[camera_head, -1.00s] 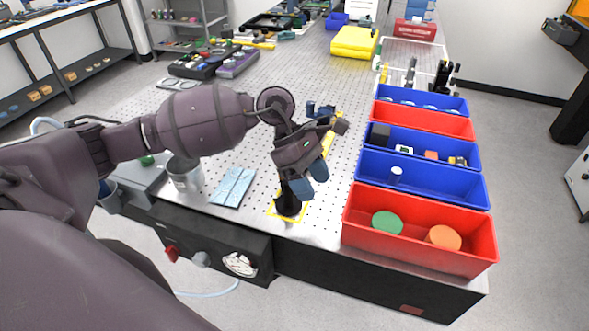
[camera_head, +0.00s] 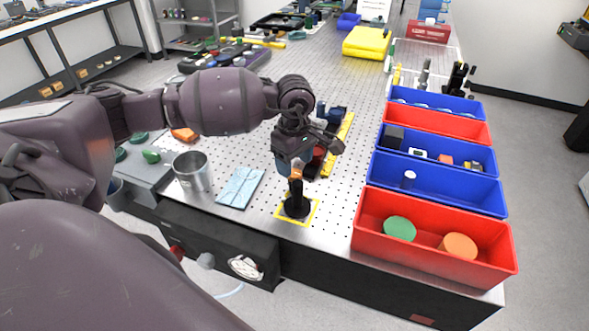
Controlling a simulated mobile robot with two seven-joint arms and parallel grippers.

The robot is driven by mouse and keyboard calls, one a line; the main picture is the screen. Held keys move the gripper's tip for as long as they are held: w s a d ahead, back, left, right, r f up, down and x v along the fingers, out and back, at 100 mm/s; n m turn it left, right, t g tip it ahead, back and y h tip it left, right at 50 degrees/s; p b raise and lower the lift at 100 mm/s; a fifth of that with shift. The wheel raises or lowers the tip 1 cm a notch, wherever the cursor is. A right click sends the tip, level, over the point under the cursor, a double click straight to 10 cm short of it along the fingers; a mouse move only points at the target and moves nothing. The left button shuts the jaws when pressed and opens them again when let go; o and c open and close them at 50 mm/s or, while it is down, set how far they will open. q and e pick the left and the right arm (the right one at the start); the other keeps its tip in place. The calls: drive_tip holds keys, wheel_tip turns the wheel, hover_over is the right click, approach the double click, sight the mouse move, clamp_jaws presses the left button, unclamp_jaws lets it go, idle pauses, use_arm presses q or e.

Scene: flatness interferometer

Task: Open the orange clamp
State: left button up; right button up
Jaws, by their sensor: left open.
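A black post on a round base (camera_head: 297,208) stands upright inside a yellow square outline near the table's front edge. A small orange part, apparently the orange clamp (camera_head: 296,176), shows at the top of the post. My left gripper (camera_head: 298,169) is open and points down at the top of the post. My right gripper is not in view.
Red and blue bins (camera_head: 436,240) stand along the right side of the perforated table. A metal cup (camera_head: 192,172) and a light blue sheet (camera_head: 240,187) lie left of the post. Another orange object (camera_head: 184,134) lies behind the cup.

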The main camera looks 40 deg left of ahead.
sight(295, 173)
use_arm(q)
wheel_tip(295, 173, down, 2)
drive_tip(key=shift+f, duration=0.55)
drive_tip(key=shift+c, duration=0.5)
drive_tip(key=c, duration=0.8)
drive_tip(key=shift+n, duration=1.9)
drive_tip(key=n, duration=0.5)
drive_tip(key=shift+r, duration=0.1)
drive_tip(key=n, duration=0.7)
drive_tip(key=shift+p, duration=0.35)
drive_tip(key=shift+n, duration=0.7)
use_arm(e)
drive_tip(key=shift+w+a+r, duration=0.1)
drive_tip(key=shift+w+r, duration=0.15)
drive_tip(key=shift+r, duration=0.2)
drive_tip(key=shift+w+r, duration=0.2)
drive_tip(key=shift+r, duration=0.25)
